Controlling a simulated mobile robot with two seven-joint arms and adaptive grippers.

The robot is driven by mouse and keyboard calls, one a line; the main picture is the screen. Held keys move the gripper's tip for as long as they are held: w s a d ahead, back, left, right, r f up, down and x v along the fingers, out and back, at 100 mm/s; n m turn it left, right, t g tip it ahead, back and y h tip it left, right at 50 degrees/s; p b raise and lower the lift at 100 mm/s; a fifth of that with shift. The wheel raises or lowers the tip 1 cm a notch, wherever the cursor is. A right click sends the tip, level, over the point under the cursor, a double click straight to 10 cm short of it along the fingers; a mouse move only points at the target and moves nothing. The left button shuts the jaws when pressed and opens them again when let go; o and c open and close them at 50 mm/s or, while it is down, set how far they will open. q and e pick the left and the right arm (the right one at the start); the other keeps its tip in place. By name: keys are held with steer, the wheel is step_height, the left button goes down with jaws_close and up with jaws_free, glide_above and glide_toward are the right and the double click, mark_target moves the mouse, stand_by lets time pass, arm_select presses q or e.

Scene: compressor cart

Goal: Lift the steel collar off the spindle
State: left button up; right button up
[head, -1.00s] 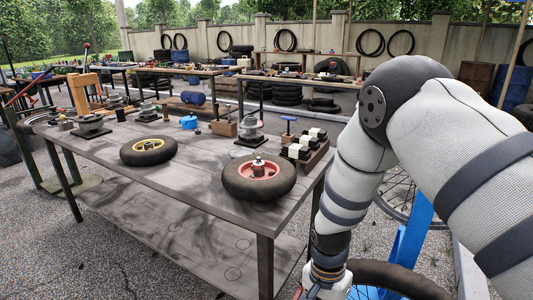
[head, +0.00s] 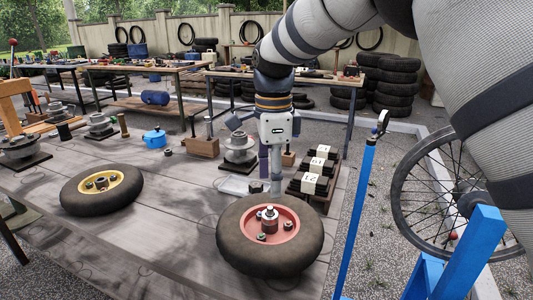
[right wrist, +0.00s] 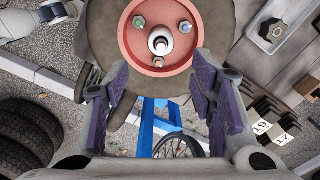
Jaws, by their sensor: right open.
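The wheel (head: 233,247) with a red hub lies flat at the bench's near right end. Its spindle (head: 270,208) stands upright at the hub's centre, with the steel collar (head: 270,224) around it. In the right wrist view the spindle and collar (right wrist: 160,41) appear end-on, between two hub nuts. My left gripper is out of view.
A yellow-hubbed wheel (head: 73,200) lies on the left of the bench (head: 170,240). A rack of numbered blocks (head: 318,178), a shallow tray (head: 232,185) and a metal stand (head: 240,152) are close to my gripper. A blue post (head: 357,215) rises right of the bench.

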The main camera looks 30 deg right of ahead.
mark_target(272, 208)
step_height(272, 208, down, 8)
steer(key=shift+f, duration=0.15)
jaws_close()
steer(key=c, duration=1)
jaws_free()
jaws_close()
steer(key=shift+r+p, duration=0.45)
steer(key=shift+r, duration=1.7)
